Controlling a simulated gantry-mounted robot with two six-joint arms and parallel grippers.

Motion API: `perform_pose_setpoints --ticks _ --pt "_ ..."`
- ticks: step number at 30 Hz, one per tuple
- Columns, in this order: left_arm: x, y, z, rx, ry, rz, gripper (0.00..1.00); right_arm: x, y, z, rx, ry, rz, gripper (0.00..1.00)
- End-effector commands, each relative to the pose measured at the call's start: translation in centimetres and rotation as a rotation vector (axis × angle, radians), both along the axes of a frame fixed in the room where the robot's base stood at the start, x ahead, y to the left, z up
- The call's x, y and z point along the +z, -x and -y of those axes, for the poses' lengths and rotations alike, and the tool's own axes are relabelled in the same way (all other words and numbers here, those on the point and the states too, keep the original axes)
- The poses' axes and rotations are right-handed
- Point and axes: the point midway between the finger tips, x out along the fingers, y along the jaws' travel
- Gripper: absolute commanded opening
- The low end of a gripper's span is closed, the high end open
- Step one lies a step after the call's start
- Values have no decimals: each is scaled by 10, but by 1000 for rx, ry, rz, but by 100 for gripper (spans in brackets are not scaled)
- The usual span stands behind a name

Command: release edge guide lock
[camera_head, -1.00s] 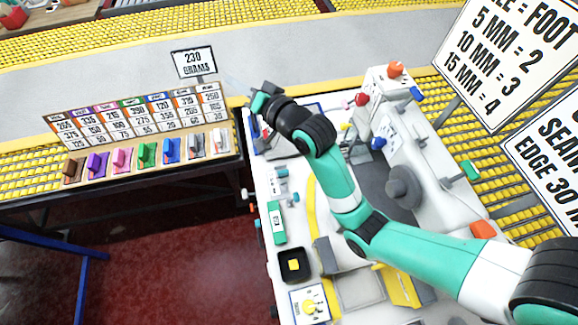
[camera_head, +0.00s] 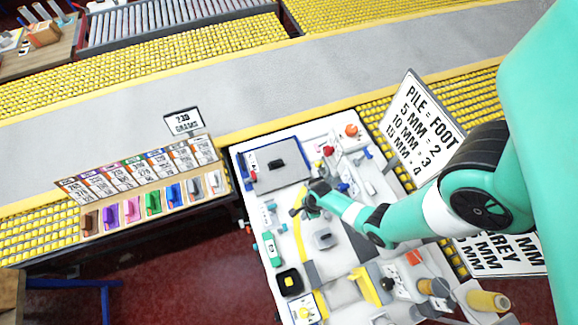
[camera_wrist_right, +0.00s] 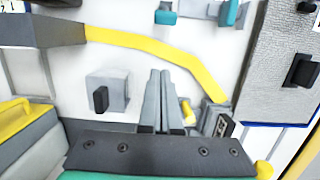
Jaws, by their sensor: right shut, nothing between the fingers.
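My right gripper (camera_head: 303,207) is over the middle of the white work table (camera_head: 240,160). In the right wrist view the gripper (camera_wrist_right: 160,75) has its two grey fingers together, with nothing between them. A curved yellow strip (camera_wrist_right: 150,45) runs past the fingertips. A pale grey block with a black knob (camera_wrist_right: 101,98) is just left of the fingers, apart from them. A small yellow lever (camera_wrist_right: 187,110) and a dark grey labelled block (camera_wrist_right: 222,122) are close on the right. I cannot tell which part is the edge guide lock. My left gripper is not in view.
A grey textured plate (camera_head: 275,165) with a black handle lies at the table's back left. A rack of coloured pieces (camera_head: 150,203) stands left. Signs (camera_head: 418,125) stand right.

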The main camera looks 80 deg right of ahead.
Motion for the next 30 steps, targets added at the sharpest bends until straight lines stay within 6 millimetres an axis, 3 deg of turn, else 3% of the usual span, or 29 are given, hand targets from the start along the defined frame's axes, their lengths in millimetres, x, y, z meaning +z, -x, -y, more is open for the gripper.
perform_pose_setpoints --ticks 8,20,23,25,30 --pt "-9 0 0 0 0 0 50 -9 -2 0 4 3 3 0" --pt "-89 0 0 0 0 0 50 -88 -14 -7 7 2 3 0" --pt "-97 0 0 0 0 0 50 -104 -17 -9 7 2 1 0" --pt "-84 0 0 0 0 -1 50 -90 -27 -13 12 5 6 0" --pt "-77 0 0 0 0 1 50 -79 -43 -24 9 5 5 0"
